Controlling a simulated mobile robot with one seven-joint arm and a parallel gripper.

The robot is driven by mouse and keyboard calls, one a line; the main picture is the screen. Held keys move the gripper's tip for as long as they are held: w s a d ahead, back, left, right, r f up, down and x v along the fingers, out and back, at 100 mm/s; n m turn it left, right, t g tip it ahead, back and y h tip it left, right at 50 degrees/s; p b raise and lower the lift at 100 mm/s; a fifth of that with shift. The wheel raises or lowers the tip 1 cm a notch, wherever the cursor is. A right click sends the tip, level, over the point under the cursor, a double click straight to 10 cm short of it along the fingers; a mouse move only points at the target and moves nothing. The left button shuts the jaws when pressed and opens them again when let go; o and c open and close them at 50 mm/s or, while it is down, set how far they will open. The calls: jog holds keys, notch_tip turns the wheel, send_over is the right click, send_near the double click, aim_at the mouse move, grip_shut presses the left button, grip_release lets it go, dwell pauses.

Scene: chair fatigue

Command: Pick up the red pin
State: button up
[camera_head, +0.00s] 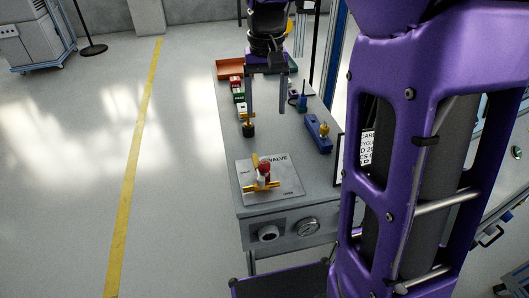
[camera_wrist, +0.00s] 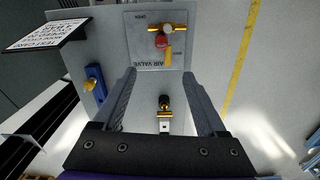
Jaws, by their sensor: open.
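A small red piece, which looks like the red pin (camera_head: 264,167), stands at the yellow valve handle (camera_head: 262,185) on the light AIR VALVE plate (camera_head: 287,187). In the wrist view the red pin (camera_wrist: 161,41) shows beside the yellow handle (camera_wrist: 168,56), near the top middle. My gripper (camera_head: 266,112) is open and empty above the bench, farther back than the plate. In the wrist view my gripper (camera_wrist: 159,75) has its fingers spread, and the red pin lies beyond the fingertips, not between them.
A blue block with a yellow knob (camera_head: 319,135) is at the right. Several coloured blocks (camera_head: 236,84) and an orange tray (camera_head: 230,68) are farther back. A lettered sign (camera_wrist: 45,31) stands by the bench edge.

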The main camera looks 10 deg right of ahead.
jog(key=b, duration=0.2)
send_over(264, 163)
jog(key=f, duration=1.1)
jog(key=shift+d+f, duration=0.2)
jog(key=shift+f, duration=0.15)
jog(key=shift+a+f+b, duration=0.15)
jog(key=shift+f+b, duration=0.6)
jog(key=shift+f, duration=1.95)
jog(key=shift+c, duration=0.2)
grip_shut()
